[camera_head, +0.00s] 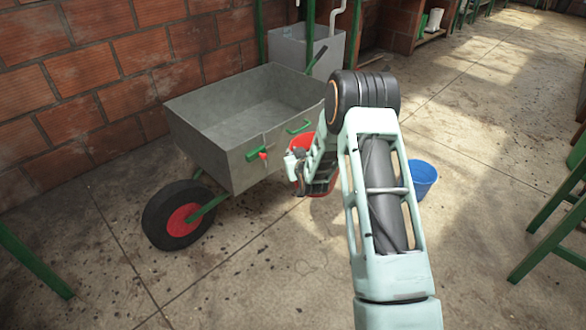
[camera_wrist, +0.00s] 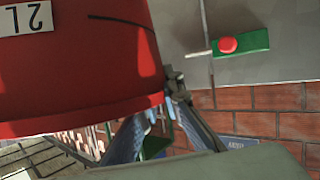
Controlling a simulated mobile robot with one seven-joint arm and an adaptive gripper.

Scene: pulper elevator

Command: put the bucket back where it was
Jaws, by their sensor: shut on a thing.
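The red bucket (camera_head: 301,141) is mostly hidden behind my arm in the head view, in front of the grey cart. In the wrist view the red bucket (camera_wrist: 80,65) fills the upper left, with a white "2L" label that reads upside down. My gripper (camera_head: 296,168) is shut at the bucket's rim, and its fingertips also show in the wrist view (camera_wrist: 172,88). A blue bucket (camera_head: 424,180) stands on the floor to the right of my arm. Whether the red bucket touches the floor is hidden.
The grey cart (camera_head: 222,158) with a red-hubbed wheel (camera_head: 182,219) stands close left of my gripper. Its red knob (camera_wrist: 228,45) and green plate are near the bucket. A brick wall (camera_head: 60,90) is behind. Green legs (camera_head: 545,225) stand at right. Floor in front is clear.

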